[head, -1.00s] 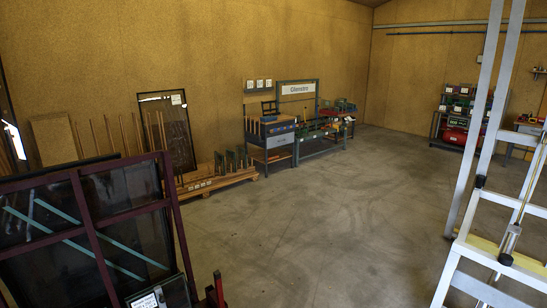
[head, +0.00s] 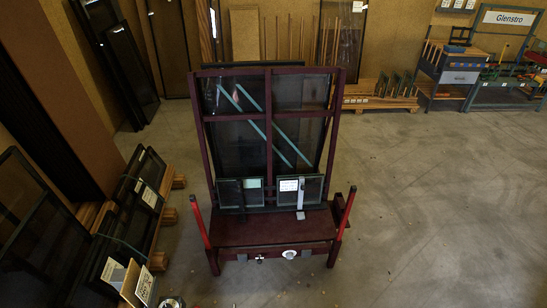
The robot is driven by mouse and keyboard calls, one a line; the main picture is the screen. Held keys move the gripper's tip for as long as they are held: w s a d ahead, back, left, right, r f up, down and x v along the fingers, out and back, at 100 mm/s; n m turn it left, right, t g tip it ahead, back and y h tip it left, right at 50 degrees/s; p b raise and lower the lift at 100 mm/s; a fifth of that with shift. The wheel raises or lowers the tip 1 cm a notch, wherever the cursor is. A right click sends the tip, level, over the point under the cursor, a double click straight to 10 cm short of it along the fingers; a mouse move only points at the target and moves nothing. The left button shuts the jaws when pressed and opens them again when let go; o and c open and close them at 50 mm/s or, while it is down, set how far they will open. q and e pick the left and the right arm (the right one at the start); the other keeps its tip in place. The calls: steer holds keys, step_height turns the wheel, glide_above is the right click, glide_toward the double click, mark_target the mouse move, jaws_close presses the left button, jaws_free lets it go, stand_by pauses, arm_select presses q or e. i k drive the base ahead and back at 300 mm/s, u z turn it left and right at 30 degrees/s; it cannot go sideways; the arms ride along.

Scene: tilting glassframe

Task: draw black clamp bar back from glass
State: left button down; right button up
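A dark red tilting frame (head: 268,120) stands upright in the middle of the head view, facing me. It holds dark glass with pale green diagonal strips across it. Smaller glass panes with labels (head: 290,190) lean at its foot, above a dark red base (head: 270,228). Red posts rise at the base's left (head: 200,220) and right (head: 347,212) front corners. I cannot pick out a black clamp bar with certainty against the dark glass and frame. Neither of my grippers is in view.
Racks of leaning dark panes (head: 130,210) stand along the left. A wooden pallet rack (head: 380,97) and a blue workbench (head: 455,75) stand behind at the right. The concrete floor (head: 440,200) right of the frame is clear.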

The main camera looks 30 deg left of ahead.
mark_target(241, 198)
steer(key=u, duration=1.4)
steer(key=k, duration=0.35)
steer(key=z, duration=0.25)
steer(key=i, duration=0.7)
steer(key=u, duration=0.8)
steer(key=i, duration=0.3)
steer(key=u, duration=0.3)
